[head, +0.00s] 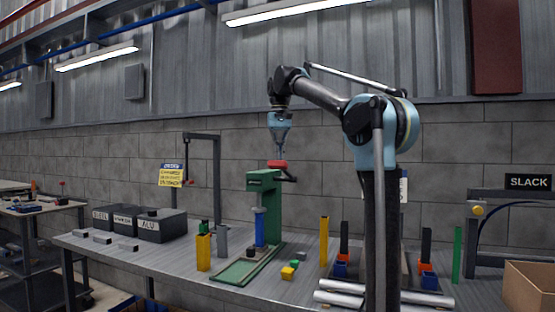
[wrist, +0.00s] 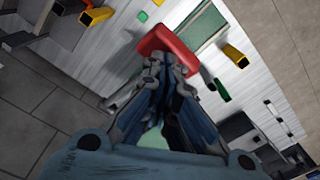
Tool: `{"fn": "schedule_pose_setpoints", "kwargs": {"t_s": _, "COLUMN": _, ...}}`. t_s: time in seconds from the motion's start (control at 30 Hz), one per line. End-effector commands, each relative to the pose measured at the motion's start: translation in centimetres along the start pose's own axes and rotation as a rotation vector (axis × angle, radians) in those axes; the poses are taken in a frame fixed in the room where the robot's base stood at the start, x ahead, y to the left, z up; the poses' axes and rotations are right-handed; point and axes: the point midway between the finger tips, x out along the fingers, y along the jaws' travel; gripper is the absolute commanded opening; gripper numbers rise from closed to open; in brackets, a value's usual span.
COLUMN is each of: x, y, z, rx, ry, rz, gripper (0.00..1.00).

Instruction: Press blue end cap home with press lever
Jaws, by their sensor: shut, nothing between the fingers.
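The green press (head: 265,190) stands on the table, its base plate (head: 236,271) reaching toward the front. Its red lever handle (head: 277,164) sits at the top; the handle also shows in the wrist view (wrist: 172,45). My gripper (head: 280,154) is shut and empty, pointing down just above the handle. In the wrist view its fingertips (wrist: 160,65) lie against or very near the red handle; I cannot tell whether they touch. A blue upright piece (head: 260,228) stands under the press head. I cannot make out the blue end cap as a separate part there.
Yellow posts (head: 203,252) (head: 324,241) stand either side of the press. Small green and yellow blocks (head: 290,271) lie to its right. Dark labelled bins (head: 161,226) are at the left. White rolls (head: 345,299) lie at the front right, beside blue and orange holders (head: 341,269).

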Motion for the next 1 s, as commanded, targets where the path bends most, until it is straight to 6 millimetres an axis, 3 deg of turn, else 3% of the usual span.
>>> {"fn": "schedule_pose_setpoints", "kwargs": {"t_s": 0.33, "x": 1.5, "y": -0.4, "z": 0.7, "rx": 0.000, "ry": 0.000, "rz": 0.000, "gripper": 0.00}}
{"fn": "schedule_pose_setpoints", "kwargs": {"t_s": 1.0, "x": 2.5, "y": -0.6, "z": 1.1, "rx": -0.001, "ry": 0.000, "rz": 0.000, "gripper": 0.00}}
